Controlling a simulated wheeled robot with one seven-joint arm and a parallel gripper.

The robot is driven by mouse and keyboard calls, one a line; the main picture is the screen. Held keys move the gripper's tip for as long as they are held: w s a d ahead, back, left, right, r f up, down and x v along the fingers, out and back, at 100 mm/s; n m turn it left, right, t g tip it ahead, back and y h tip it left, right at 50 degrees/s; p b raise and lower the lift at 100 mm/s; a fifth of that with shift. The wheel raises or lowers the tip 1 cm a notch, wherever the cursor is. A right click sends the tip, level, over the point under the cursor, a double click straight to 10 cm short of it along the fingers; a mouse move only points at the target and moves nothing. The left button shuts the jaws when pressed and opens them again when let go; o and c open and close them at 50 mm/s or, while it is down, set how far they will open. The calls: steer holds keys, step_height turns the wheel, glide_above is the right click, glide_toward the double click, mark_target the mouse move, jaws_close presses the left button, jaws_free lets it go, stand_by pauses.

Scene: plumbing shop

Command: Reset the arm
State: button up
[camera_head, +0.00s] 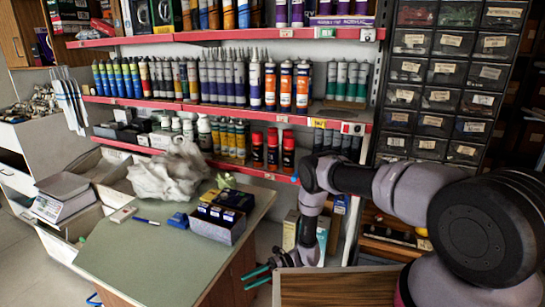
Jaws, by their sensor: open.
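My arm reaches in from the right, bends at an elbow in front of the shelves and hangs down. My gripper (252,279) is at its lower end, just off the right edge of the green-topped table (150,262). Its two teal-tipped fingers point left and stand apart, with nothing visible between them. A wood-topped surface (335,288) lies just right of the gripper. I cannot tell whether the gripper touches the table's side.
A dark box with blue packs (218,225), a blue pen (145,221) and a crumpled pale bag (168,172) are on or by the table. Shelves of tubes (225,80) and a drawer cabinet (440,80) stand behind. The table's front is clear.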

steer(key=w+d+r+n+h, duration=0.15)
steer(key=w+r+n, duration=0.35)
steer(key=r, duration=0.7)
steer(key=w+d+r+n+h, duration=0.15)
steer(key=w+r+n, duration=0.25)
steer(key=w+r, duration=0.55)
steer(key=s+d+r+n+t+h, duration=0.1)
steer(key=d+r+n+h, duration=0.2)
steer(key=r, duration=0.8)
steer(key=s+d+r+n+t, duration=0.1)
steer(key=s+d+r+n, duration=0.2)
steer(key=r, duration=0.9)
steer(key=s+d+r+n+t+h, duration=0.2)
steer(key=s+d+r+n, duration=0.2)
steer(key=d+r, duration=0.3)
steer(key=s+d+r+n+t+h, duration=0.1)
steer(key=s+d+r+n+t, duration=0.3)
steer(key=r, duration=0.6)
steer(key=s+d+r+n+t+h, duration=0.2)
steer(key=s+d+r+n, duration=0.1)
steer(key=s+d, duration=0.3)
steer(key=s+d+r+n+t+h, duration=0.2)
steer(key=s+d+r+n+t, duration=0.1)
steer(key=s+d, duration=0.3)
steer(key=shift+s+d+r+t, duration=0.25)
steer(key=shift+s+r, duration=0.25)
steer(key=shift+s, duration=0.6)
